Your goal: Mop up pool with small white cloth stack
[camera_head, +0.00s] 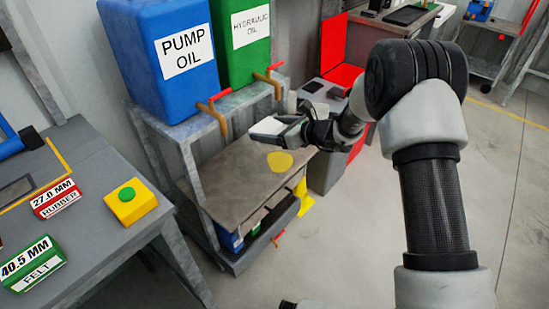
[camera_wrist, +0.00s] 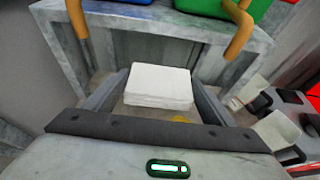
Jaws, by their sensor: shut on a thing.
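The small white cloth stack (camera_head: 268,126) is held in my gripper (camera_head: 290,128), which is shut on it. In the wrist view the stack (camera_wrist: 159,86) sits flat and level between the two fingers of my gripper (camera_wrist: 155,98). A yellow pool (camera_head: 280,161) lies on the brown shelf (camera_head: 235,190) below the oil tanks. The stack is above the shelf, up and slightly left of the pool in the head view, and apart from it. A small part of the pool (camera_wrist: 181,119) shows past the stack in the wrist view; the rest is hidden.
A blue pump oil tank (camera_head: 160,75) and a green hydraulic oil tank (camera_head: 244,52) stand on the rack, with brass taps (camera_head: 216,112) hanging over the shelf. A grey bench (camera_head: 85,185) with labelled boxes is at left. Grey floor (camera_head: 340,230) is open at front.

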